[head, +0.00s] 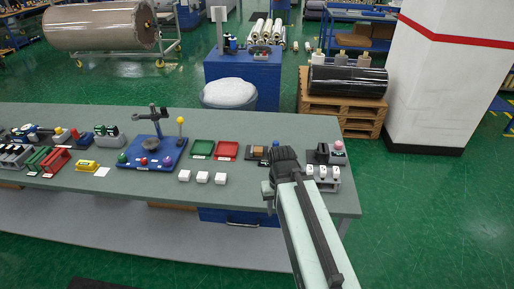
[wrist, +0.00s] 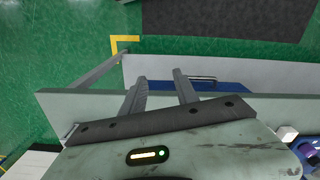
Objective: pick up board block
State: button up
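I cannot tell for certain which thing is the board block. A small tan-brown block (head: 258,149) stands on a dark base near the right end of the workbench in the head view, just left of my gripper. My gripper (head: 280,158) is over the right part of the bench in that view and hides part of what lies behind it. In the wrist view my gripper (wrist: 159,76) has its two fingers spread apart with nothing between them. They point past the bench's front edge towards the drawer and floor. The tan-brown block cannot be made out in the wrist view.
The workbench (head: 150,197) carries a green tray (head: 202,148), a red tray (head: 227,150), several white blocks (head: 202,177) and a blue base (head: 150,153) with a tall stand. White-topped items (head: 322,172) sit right of my arm. A blue drawer (wrist: 215,86) lies below the bench.

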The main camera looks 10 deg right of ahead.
aim_at(258, 151)
jog(key=u, duration=0.05)
jog(key=k, duration=0.6)
jog(key=u, duration=0.55)
jog(key=i, duration=0.95)
jog(key=u, duration=0.95)
jog(key=i, duration=1.45)
jog(key=z, duration=0.35)
